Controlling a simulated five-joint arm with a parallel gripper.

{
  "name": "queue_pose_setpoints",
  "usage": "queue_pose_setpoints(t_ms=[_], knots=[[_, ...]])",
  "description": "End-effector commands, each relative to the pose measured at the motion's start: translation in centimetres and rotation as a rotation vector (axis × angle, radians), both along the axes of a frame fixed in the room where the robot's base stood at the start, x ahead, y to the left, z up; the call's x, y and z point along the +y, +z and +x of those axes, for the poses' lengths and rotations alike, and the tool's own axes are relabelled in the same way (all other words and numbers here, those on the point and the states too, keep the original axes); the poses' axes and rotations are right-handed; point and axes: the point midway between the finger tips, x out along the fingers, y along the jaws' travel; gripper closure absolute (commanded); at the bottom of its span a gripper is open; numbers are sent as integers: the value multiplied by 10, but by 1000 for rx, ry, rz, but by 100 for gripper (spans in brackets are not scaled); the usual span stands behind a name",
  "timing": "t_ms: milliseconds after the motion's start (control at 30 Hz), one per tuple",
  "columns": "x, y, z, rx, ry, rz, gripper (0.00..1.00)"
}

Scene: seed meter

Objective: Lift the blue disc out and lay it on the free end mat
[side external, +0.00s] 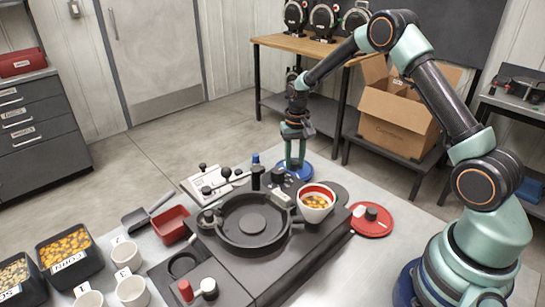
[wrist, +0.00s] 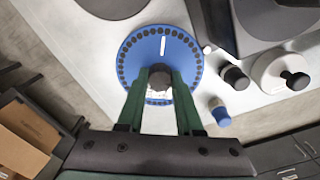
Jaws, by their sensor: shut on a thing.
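The blue disc (wrist: 185,57), with a ring of dark holes and a white mark, fills the upper middle of the wrist view. My gripper (wrist: 160,80) is shut on its dark central knob (wrist: 160,72). In the side view the blue disc (side external: 310,171) is flat under my gripper (side external: 295,164), at the far side of the bench. I cannot tell whether it touches the surface below, and any mat beneath is hidden. A dark round mat (side external: 337,192) shows beside it. The black round meter housing (side external: 252,222) is open, with no disc visible inside.
A white, red-rimmed hopper (side external: 317,207) with yellow seeds stands beside the housing. A red disc (side external: 370,226) lies on the right. Levers (side external: 222,177), a red tray (side external: 172,226), white cups (side external: 131,289) and seed bins (side external: 70,254) are left.

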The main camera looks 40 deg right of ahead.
Motion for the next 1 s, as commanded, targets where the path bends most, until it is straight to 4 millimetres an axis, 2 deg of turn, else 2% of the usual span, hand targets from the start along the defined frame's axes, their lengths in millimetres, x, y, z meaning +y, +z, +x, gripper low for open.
queue_pose_setpoints(t_ms=[800,833,900,1000], knots=[[0,-10,0,0,0,0,100],[0,-10,0,0,0,0,54],[0,-10,0,0,0,0,30],[0,-10,0,0,0,0,30]])
